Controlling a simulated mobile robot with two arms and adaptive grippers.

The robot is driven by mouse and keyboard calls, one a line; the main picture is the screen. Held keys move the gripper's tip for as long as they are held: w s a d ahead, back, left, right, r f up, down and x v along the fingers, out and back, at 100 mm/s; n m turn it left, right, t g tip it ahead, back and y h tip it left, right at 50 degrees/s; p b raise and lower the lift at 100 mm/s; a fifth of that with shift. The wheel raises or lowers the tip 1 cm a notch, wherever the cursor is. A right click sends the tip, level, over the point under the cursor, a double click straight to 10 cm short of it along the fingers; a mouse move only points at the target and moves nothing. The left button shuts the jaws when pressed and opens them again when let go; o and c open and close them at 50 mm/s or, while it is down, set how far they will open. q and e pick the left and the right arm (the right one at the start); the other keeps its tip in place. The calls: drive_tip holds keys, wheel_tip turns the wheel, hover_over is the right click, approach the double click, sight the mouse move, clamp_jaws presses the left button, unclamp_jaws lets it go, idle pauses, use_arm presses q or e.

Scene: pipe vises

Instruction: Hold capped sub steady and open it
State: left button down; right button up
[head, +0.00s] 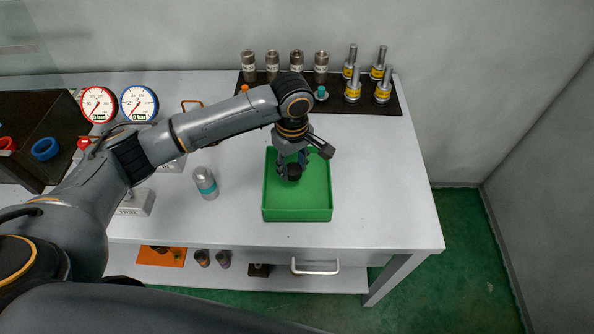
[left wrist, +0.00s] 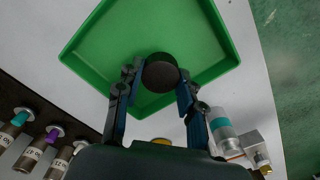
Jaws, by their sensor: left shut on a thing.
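My left gripper (head: 291,165) is shut on a black round cap (head: 294,173). It holds the cap over the green tray (head: 297,214). In the left wrist view the cap (left wrist: 161,74) sits between both fingertips, with the tray (left wrist: 222,62) behind it. A grey cylinder with a teal band (head: 206,184), apparently the sub, is on the table left of the tray. It also shows in the left wrist view (left wrist: 221,128), near a pale block. I cannot tell whether anything clamps it. My right gripper is not in view.
A dark rack (head: 336,101) at the back holds several metal cylinders and yellow-banded pieces. Two gauges (head: 99,104) and a dark bin (head: 40,125) stand at the left. A vise block (head: 137,204) is partly behind my arm. The table's right side is clear.

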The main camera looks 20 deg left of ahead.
sight(297, 182)
use_arm(q)
drive_tip(key=shift+w+d+f, duration=0.2)
drive_tip(key=shift+w+f, duration=0.3)
drive_tip(key=shift+f, duration=0.15)
drive_tip(key=f, duration=0.3)
drive_tip(key=shift+w+d+f, duration=0.1)
drive_tip(key=shift+w+f, duration=0.15)
drive_tip(key=shift+f, duration=0.1)
drive_tip(key=shift+f+p, duration=0.1)
drive_tip(key=shift+p, duration=0.2)
drive_tip(key=c, duration=0.8)
unclamp_jaws()
wheel_tip(297, 182, up, 12)
drive_tip(key=shift+s+r+b, duration=0.1)
drive_tip(key=shift+r+b, duration=0.05)
drive_tip(key=shift+b, duration=0.65)
